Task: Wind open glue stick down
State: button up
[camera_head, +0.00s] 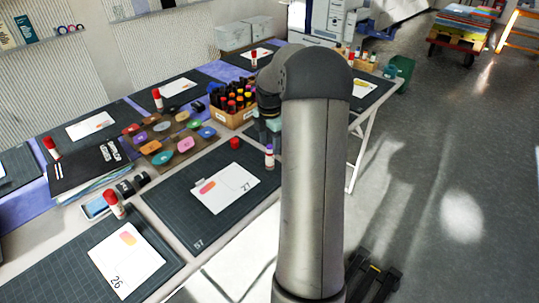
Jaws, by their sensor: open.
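An open glue stick (269,159) stands upright near the right edge of the dark cutting mat (166,203). Its body is white and its bare top end looks purple. My gripper (268,132) is just behind and above the glue stick in the picture. It is open and partly hidden by my arm. I cannot tell how far its fingers are from the stick, and no contact shows.
A card marked 27 (224,188) lies on the same mat. A box of markers (232,118) and a brown tray of coloured pads (165,158) stand behind. A capped glue stick (114,205) stands by the front mat with card 26 (126,262). Open floor lies right.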

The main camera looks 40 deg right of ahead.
aim_at(270, 158)
notch_tip(270, 158, down, 6)
jog(key=shift+r, duration=0.1)
jog(key=shift+c, duration=0.2)
jog(key=c, duration=0.9)
